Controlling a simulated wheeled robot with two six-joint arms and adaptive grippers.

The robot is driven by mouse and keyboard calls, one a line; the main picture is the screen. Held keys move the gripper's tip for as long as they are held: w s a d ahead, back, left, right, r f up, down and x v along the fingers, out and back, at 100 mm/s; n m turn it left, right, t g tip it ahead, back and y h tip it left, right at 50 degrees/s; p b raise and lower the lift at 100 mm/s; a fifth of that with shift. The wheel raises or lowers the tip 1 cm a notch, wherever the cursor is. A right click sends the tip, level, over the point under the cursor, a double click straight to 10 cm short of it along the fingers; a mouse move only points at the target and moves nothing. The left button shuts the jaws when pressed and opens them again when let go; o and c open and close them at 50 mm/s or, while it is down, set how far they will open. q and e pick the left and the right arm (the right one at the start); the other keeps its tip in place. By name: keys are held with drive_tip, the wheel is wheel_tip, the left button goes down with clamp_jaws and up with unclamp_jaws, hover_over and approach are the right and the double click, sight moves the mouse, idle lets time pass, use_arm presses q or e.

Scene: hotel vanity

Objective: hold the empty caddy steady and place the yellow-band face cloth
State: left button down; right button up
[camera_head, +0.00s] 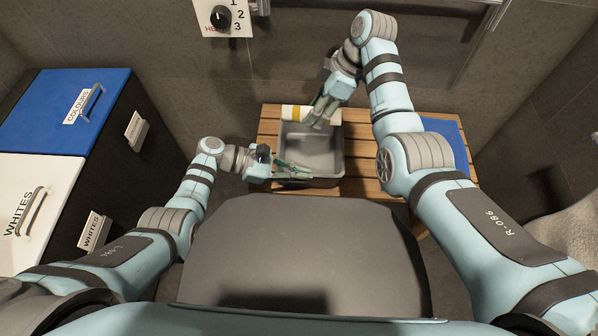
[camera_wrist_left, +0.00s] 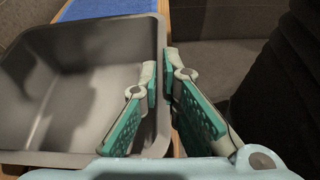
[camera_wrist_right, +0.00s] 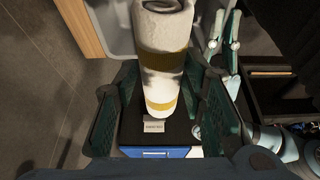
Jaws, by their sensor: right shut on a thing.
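The grey caddy (camera_head: 325,162) stands on a slatted wooden bench, open side up, and its visible inside is empty. My left gripper (camera_head: 282,167) is at the caddy's near side. The face cloth (camera_head: 294,113) is a white roll with yellow bands, at the caddy's far edge. My right gripper (camera_head: 316,114) is shut on it; in the right wrist view the cloth (camera_wrist_right: 163,75) lies between the fingers (camera_wrist_right: 163,100). Part of the cloth is hidden by the gripper.
The wooden bench (camera_head: 360,180) has a blue flat item (camera_head: 448,135) at its right, partly behind my right arm. Blue (camera_head: 65,105) and white (camera_head: 35,195) lidded bins stand at the left. A wall with a dial (camera_head: 221,17) is behind the bench.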

drive_tip(key=o, duration=1.1)
drive_tip(key=shift+r, duration=0.1)
drive_tip(key=v, duration=0.7)
drive_tip(key=shift+d+r, duration=0.1)
drive_tip(key=shift+r, duration=0.1)
use_arm(q)
drive_tip(key=c, duration=1.7)
unclamp_jaws()
